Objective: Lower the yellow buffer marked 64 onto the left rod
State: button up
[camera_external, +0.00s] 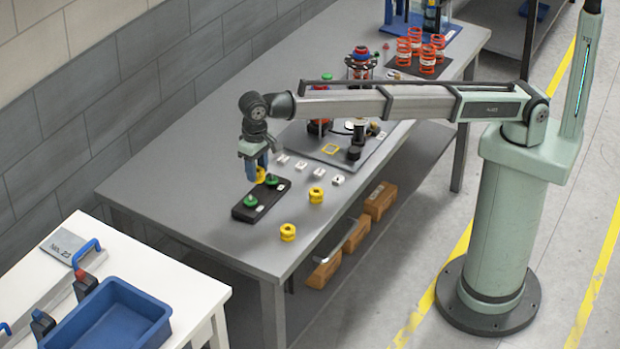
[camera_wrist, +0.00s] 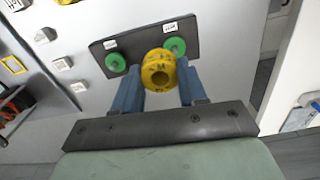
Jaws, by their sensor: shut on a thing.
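My gripper (camera_external: 258,166) has blue fingers and is shut on a yellow buffer (camera_external: 261,175). In the wrist view the held buffer (camera_wrist: 158,70) is a ring with a dark central hole, between the fingertips. Its dark marks are too small to read surely. The buffer is over or beside the edge of a black stand (camera_external: 243,212) with two green round parts, seen in the wrist view (camera_wrist: 147,38) too; the gap beneath is unclear. The grey chassis plate (camera_external: 317,153) carries upright parts to the right of the gripper. I cannot tell which is the left rod.
Two other yellow buffers (camera_external: 316,195) lie on the grey table (camera_external: 180,185). Several small white labelled blocks (camera_external: 301,164) stand between the stand and chassis plate. Red-orange springs (camera_external: 428,59) stand at the back. The table's left part is clear.

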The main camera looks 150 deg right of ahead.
jog(key=shift+w+d+r, duration=0.15)
jog(key=shift+w+d, duration=0.2)
jog(key=shift+w, duration=0.25)
jog(key=shift+w+d+r, duration=0.15)
jog(key=shift+w+d, duration=0.2)
jog(key=shift+w, duration=0.2)
jog(key=shift+s+f+n, duration=0.1)
jog(key=shift+f+n, duration=0.15)
jog(key=shift+n, duration=0.15)
jog(key=shift+a+f, duration=0.1)
jog(key=shift+f, duration=1.55)
jog(key=shift+f, duration=0.2)
jog(key=shift+f, duration=0.9)
jog(key=shift+f, duration=0.55)
jog(key=o, duration=1.1)
